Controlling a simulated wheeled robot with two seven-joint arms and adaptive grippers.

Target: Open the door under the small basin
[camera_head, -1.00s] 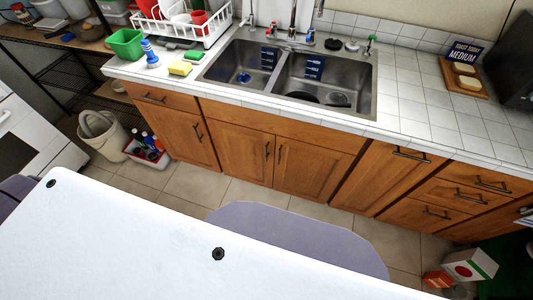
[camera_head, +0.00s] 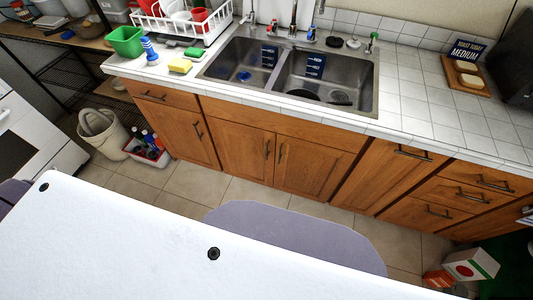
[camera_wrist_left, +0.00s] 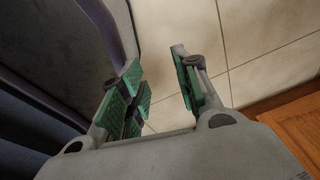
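The sink has a small left basin (camera_head: 240,62) and a larger right basin (camera_head: 325,80) in the head view. Under the small basin is a wooden cabinet door (camera_head: 240,150), which is closed. Its dark vertical handle (camera_head: 267,149) is near its right edge. My left gripper (camera_wrist_left: 160,88) shows only in the left wrist view. Its green-padded fingers are apart with nothing between them, above the tiled floor. A wooden cabinet edge (camera_wrist_left: 300,120) shows at that view's lower right, apart from the fingers. My right gripper is in neither view.
The neighbouring right door (camera_head: 312,165) is closed, with its handle (camera_head: 281,152) close to the first. A beige bin (camera_head: 103,138) and a crate of bottles (camera_head: 146,152) stand at the left. Boxes (camera_head: 470,265) lie at the lower right. Tiled floor (camera_head: 185,190) before the cabinets is clear.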

